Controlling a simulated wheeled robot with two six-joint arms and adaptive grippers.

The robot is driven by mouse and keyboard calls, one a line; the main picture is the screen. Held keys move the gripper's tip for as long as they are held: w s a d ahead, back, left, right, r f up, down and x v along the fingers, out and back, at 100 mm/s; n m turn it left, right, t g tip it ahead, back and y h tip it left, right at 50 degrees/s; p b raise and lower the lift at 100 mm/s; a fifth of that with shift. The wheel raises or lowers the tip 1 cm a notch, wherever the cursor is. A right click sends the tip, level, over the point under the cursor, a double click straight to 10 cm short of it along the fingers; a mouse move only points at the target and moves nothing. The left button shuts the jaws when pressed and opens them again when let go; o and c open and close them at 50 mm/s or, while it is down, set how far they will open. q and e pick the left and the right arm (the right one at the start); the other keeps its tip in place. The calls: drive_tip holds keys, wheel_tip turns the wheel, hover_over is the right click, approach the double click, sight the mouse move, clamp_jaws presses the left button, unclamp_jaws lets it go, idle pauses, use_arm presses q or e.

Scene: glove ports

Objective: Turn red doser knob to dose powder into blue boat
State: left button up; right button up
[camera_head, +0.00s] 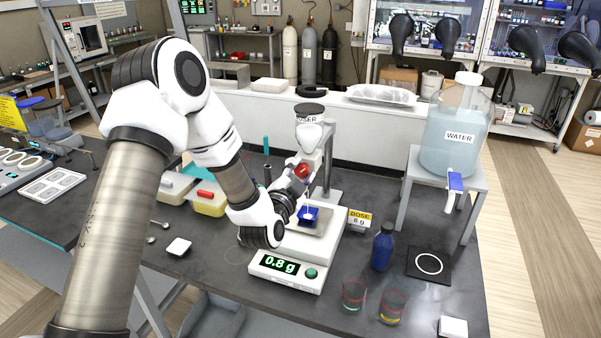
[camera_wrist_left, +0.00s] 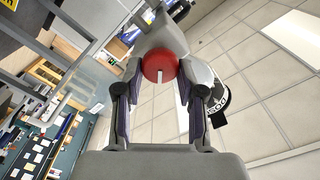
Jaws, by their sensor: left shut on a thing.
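The red doser knob (camera_head: 302,170) sits on the front of the white doser (camera_head: 309,137), below its label. It also shows as a round red disc with a pale line in the left wrist view (camera_wrist_left: 160,68). My left gripper (camera_head: 297,178) is shut on the knob, with one finger on each side of it. The blue boat (camera_head: 308,216) rests on the balance pan below the doser spout, with a little pale material in it. The balance (camera_head: 291,272) reads 0.8 g. A sign (camera_head: 360,217) beside it reads DOSE 8 g. My right gripper is not in view.
A WATER carboy (camera_head: 456,130) with a blue tap stands on a raised stand at right. A blue bottle (camera_head: 382,248), two glass beakers (camera_head: 354,293) and a black pad with a white ring (camera_head: 429,264) stand front right.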

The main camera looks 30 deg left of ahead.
use_arm(q)
drive_tip(key=shift+a+r, duration=0.1)
idle(0.3)
drive_tip(key=o, duration=1.1)
drive_tip(key=shift+w, duration=0.15)
drive_tip(key=shift+w+a+f, duration=0.15)
drive_tip(key=shift+w+f, duration=0.05)
drive_tip(key=shift+f, duration=0.05)
drive_tip(key=v, duration=0.7)
drive_tip(key=shift+s, duration=0.3)
